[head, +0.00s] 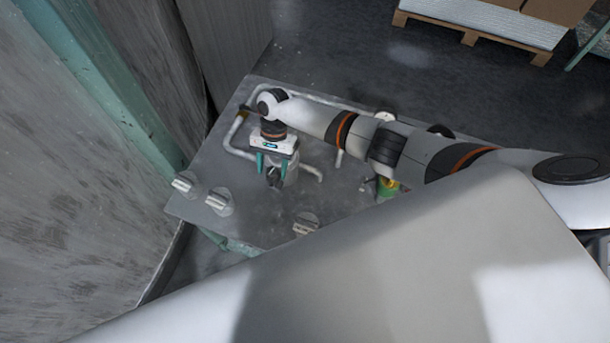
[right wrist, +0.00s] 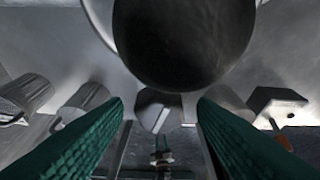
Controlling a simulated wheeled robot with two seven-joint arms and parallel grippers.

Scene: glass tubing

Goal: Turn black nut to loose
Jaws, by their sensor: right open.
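The black nut (right wrist: 183,40) is a large dark round shape at the top middle of the right wrist view, in front of a pale grey round body. In the head view a small dark part (head: 273,178) shows below and between the teal fingers, probably the same nut. My right gripper (head: 272,167) points down over the metal table, with its two fingers apart and nothing clamped between them. In the right wrist view, the nut appears beyond the fingertips and above the gap; I cannot tell whether they touch. My left gripper is not in view.
The metal table (head: 255,225) carries pale tubing (head: 236,135) behind the gripper. Grey knobs stand at its left (head: 185,182), beside that (head: 219,200), and at its front (head: 306,222). A green-yellow fitting (head: 387,187) is under my right arm. A grey wall (head: 60,190) borders the left.

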